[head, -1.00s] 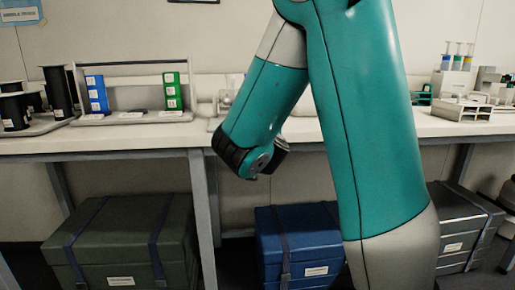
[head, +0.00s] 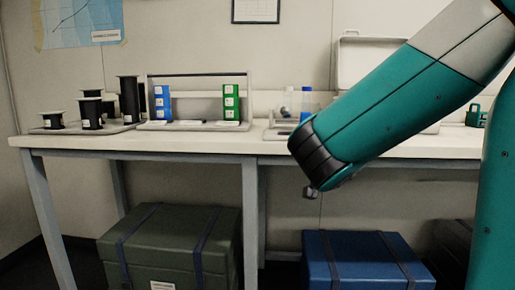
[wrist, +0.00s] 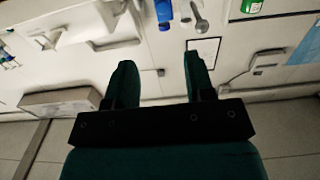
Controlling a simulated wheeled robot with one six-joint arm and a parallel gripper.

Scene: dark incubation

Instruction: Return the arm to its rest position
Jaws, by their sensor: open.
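My teal arm (head: 390,105) reaches in from the right side of the head view, its dark wrist end (head: 318,155) in front of the bench edge. My gripper (wrist: 160,72) shows in the wrist view with two green fingers spread wide apart. Nothing is between the fingers. In the head view the gripper is mostly hidden behind the wrist; only a small grey part shows below it.
The bench (head: 80,141) bears dark spools (head: 130,100), a rack (head: 200,80) with blue (head: 163,103) and green (head: 231,102) blocks, and a blue-capped bottle (head: 306,100). A green case (head: 170,245) and a blue case (head: 365,260) stand below. Floor shows at the lower left.

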